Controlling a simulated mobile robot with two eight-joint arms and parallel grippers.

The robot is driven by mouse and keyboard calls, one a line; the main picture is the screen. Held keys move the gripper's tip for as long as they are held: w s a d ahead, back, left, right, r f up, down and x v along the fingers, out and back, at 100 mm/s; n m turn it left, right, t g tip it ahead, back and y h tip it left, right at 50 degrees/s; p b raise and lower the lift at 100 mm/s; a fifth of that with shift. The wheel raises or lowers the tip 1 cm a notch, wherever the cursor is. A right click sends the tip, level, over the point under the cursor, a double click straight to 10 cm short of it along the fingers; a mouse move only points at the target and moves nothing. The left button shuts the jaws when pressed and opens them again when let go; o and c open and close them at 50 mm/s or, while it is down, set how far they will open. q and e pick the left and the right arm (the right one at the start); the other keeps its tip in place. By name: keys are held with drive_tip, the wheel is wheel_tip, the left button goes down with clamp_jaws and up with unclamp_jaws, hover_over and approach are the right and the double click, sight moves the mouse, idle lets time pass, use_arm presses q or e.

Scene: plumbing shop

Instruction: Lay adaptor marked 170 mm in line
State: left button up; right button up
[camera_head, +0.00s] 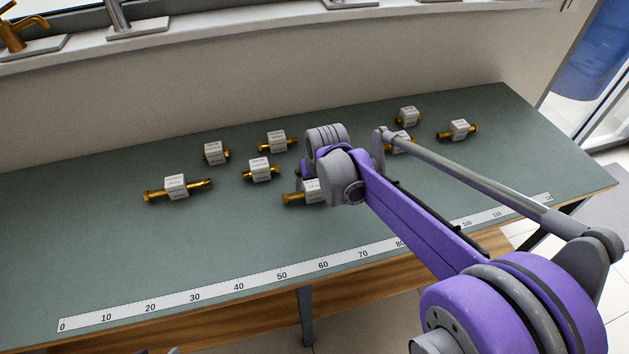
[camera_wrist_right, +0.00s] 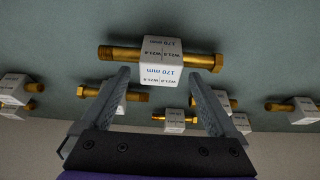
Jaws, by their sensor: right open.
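The adaptor marked 170 mm (camera_wrist_right: 161,72) is a white block on a brass rod with a hex head at its right end in the right wrist view. It lies on the green bench top. My right gripper (camera_wrist_right: 159,76) is open, and its fingertips show on either side of the white block; I cannot tell how far above it they are. In the head view my right gripper (camera_head: 307,172) is over the adaptor below it (camera_head: 293,198), hiding part of it; its label is not readable there. My left gripper is not in view.
Several similar adaptors lie around, such as one at the left (camera_head: 175,187), one behind (camera_head: 277,142) and one at the far right (camera_head: 459,130). A numbered ruler strip (camera_head: 215,296) runs along the front of the bench (camera_head: 90,240). The bench's left part is clear.

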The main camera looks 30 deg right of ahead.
drive_tip(key=p+v, duration=0.1)
drive_tip(key=v, duration=1)
drive_tip(key=s+a+f+n, duration=0.1)
drive_tip(key=s+a+f, duration=0.2)
drive_tip(key=s, duration=0.3)
drive_tip(key=s+a+f, duration=0.3)
drive_tip(key=s+f, duration=0.2)
drive_tip(key=s+a+f+n+t+y, duration=0.1)
drive_tip(key=s+a+f, duration=0.2)
drive_tip(key=s, duration=0.3)
drive_tip(key=shift+s+a+f+n, duration=0.15)
drive_tip(key=shift+s+f+n, duration=0.2)
drive_tip(key=shift+f, duration=0.35)
drive_tip(key=shift+w+r+p, duration=0.3)
drive_tip(key=shift+r+p, duration=0.15)
drive_tip(key=shift+r, duration=0.15)
drive_tip(key=shift+s, duration=0.15)
